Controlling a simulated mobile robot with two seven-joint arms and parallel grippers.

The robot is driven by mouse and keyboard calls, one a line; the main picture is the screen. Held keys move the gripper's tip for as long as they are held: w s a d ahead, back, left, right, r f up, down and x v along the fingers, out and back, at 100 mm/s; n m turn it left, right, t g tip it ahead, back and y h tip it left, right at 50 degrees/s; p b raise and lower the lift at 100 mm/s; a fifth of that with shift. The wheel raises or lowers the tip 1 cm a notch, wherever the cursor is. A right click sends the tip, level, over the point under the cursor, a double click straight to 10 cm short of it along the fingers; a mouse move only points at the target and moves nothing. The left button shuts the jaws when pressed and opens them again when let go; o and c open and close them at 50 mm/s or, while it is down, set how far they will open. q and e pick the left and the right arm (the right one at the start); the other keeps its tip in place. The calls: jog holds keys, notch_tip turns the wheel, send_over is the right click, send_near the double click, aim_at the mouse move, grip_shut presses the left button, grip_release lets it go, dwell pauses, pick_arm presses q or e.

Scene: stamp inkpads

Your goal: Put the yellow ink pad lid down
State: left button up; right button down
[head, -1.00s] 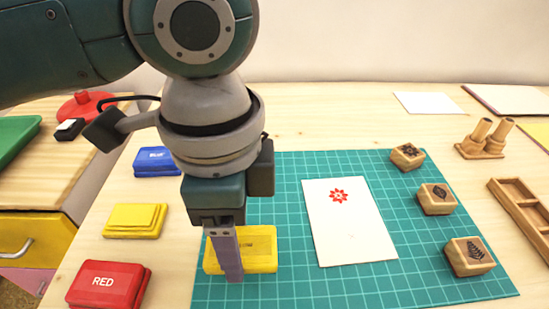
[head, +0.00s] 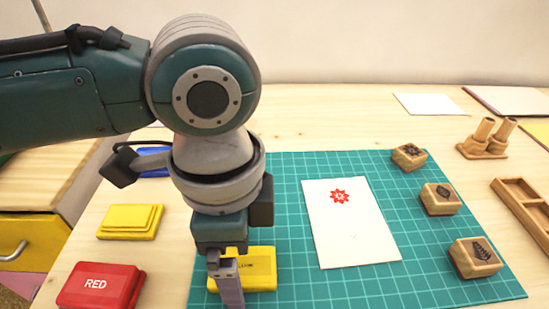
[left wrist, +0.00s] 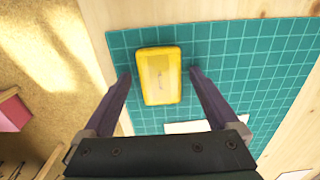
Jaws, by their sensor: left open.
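The yellow ink pad lid (head: 262,268) lies flat on the left part of the green cutting mat (head: 300,292). In the left wrist view the lid (left wrist: 160,75) lies between and beyond the two open fingers. My left gripper (head: 229,296) is open and empty, and it hides part of the lid in the head view. In the left wrist view the gripper (left wrist: 160,80) has a finger on each side of the lid, apart from it. The yellow ink pad (head: 130,221) sits on the wooden table, left of the mat. My right gripper is not in view.
A red ink pad (head: 101,287) sits in front of the yellow pad, and a blue one (head: 154,172) is partly hidden behind my arm. A white card (head: 352,235) with a red flower lies on the mat. Several wooden stamps (head: 440,198) stand along its right side.

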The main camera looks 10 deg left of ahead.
aim_at(239, 266)
pick_arm(q)
notch_tip(239, 266, up, 12)
jog(key=p, duration=0.4)
jog(key=s+d+f+n+t+h, duration=0.2)
jog(key=s+d+f+n+h, duration=0.1)
jog(key=s+d+n+h, duration=0.15)
jog(key=s+a+f+n+y, duration=0.1)
jog(key=s+a+n+y, duration=0.1)
jog(key=a, duration=0.4)
jog(key=s+a+f+n+t+y, duration=0.1)
jog(key=s+a+n+y, duration=0.1)
jog(key=s+a+n, duration=0.3)
jog(key=shift+s+a+f+n+t, duration=0.25)
jog(key=shift+a+n, duration=0.4)
jog(key=shift+a, duration=0.55)
jog(key=shift+r, duration=0.15)
